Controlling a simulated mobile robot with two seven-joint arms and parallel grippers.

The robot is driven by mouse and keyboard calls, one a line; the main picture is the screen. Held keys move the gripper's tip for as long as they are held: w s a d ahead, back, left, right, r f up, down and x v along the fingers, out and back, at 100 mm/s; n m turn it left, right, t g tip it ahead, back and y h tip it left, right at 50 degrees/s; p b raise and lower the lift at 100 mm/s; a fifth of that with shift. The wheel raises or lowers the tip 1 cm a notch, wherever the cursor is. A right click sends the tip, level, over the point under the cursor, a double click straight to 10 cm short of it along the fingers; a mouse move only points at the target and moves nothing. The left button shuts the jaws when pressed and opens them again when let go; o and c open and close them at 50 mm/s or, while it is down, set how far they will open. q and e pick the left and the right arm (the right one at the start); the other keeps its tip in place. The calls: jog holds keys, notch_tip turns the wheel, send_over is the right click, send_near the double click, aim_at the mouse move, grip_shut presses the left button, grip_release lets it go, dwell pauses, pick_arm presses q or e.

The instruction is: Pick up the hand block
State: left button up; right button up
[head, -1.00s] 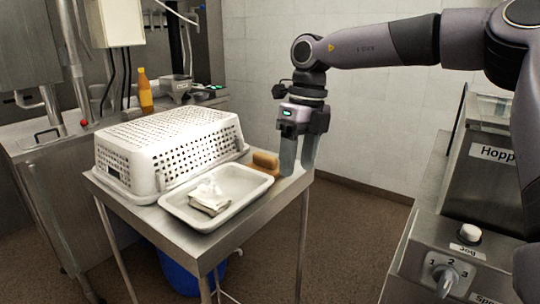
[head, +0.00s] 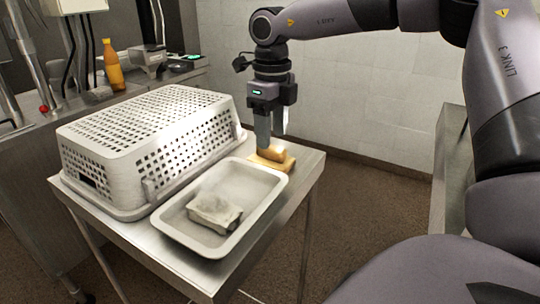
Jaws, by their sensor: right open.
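The hand block, which I take to be the tan-yellow block (head: 279,160), lies on the metal table's far right corner, just beyond the white tray (head: 187,241). My right gripper (head: 271,141) points down over it with its fingers apart. The near finger stands in front of part of the block, and the other finger is partly hidden behind. I cannot tell whether either finger touches it. A grey-white block-like packet (head: 214,212) lies in the tray. My left gripper is not in view.
A white perforated basket (head: 150,135) lies upside down on the table's left, close to the tray. The metal table (head: 281,204) has a narrow bare strip on its right. An orange bottle (head: 113,66) stands on the counter behind.

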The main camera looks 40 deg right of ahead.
jog(key=shift+f, duration=1.45)
jog(key=shift+w, duration=0.1)
grip_shut()
jog(key=shift+r, duration=0.1)
notch_tip(320, 180, up, 10)
